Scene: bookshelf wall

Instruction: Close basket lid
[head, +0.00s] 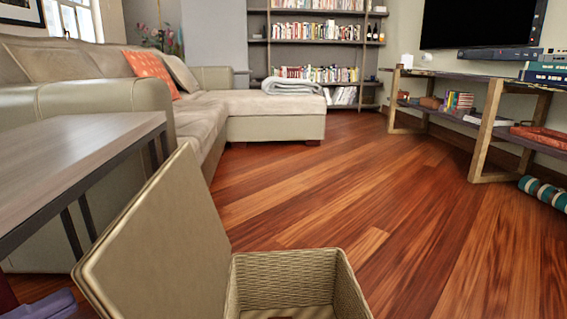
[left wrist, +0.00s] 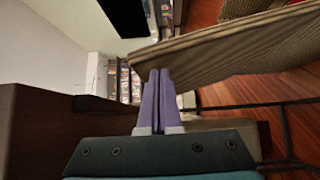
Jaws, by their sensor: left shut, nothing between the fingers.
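The woven beige basket (head: 290,279) stands on the floor at the bottom centre of the head view, its lower part cut off. Its lid (head: 165,240) is open, hinged at the basket's left side and leaning up and to the left. In the left wrist view the lid (left wrist: 235,50) crosses the upper right. My left gripper (left wrist: 158,72) is shut and empty, its purple fingers together beside the lid's edge; I cannot tell if they touch it. In the head view only a purple part of the left gripper (head: 45,305) shows at the lower left. My right gripper is not in view.
A grey-topped table (head: 70,170) with dark legs stands close on the left, beside the lid. A beige sofa (head: 110,90) is behind it. A console shelf (head: 490,110) stands at the right. The wooden floor (head: 350,190) is clear beyond the basket.

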